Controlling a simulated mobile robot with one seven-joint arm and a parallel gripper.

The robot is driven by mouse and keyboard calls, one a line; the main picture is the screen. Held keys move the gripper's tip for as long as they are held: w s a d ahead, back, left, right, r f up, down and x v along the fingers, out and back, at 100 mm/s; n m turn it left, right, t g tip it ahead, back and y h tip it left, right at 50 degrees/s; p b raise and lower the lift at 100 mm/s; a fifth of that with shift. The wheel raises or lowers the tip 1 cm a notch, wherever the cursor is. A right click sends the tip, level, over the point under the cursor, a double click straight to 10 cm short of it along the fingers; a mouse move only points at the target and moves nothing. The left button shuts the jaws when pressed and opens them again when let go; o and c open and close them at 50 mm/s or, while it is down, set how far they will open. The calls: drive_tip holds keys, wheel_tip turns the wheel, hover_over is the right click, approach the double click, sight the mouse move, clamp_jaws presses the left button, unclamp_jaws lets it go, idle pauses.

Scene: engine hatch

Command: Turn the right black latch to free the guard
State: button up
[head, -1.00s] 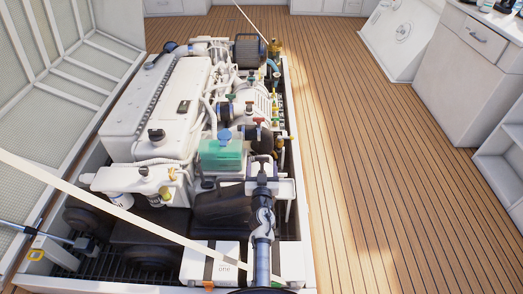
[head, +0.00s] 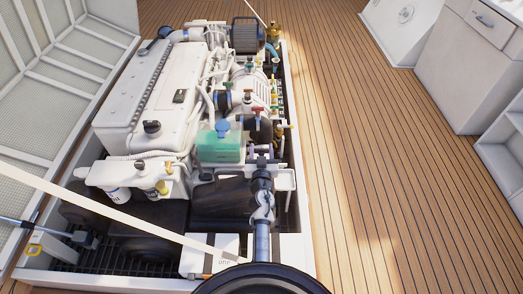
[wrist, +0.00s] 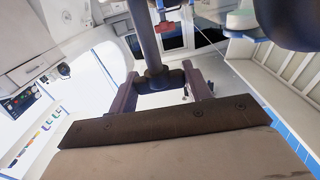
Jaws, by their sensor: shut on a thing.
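In the head view my gripper (head: 262,159) is at the near right end of the white engine, just right of the green tank with the blue cap (head: 222,127). In the wrist view my gripper's two purplish fingers (wrist: 162,86) stand either side of a dark crosspiece, apparently the right black latch (wrist: 157,77). They hold it between them. A dark upright post (wrist: 145,35) rises behind the crosspiece. The latch is small and mostly hidden by my gripper in the head view. I cannot make out the guard for certain.
A red-handled valve (head: 257,110) and several pipes stand close behind my gripper. The white hatch rim (head: 302,200) runs along the right. The wooden deck (head: 380,200) beyond it is clear. A pale strap (head: 110,215) crosses the front left.

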drive_tip(key=c, duration=0.3)
drive_tip(key=shift+r, duration=0.1)
drive_tip(key=shift+c, duration=0.2)
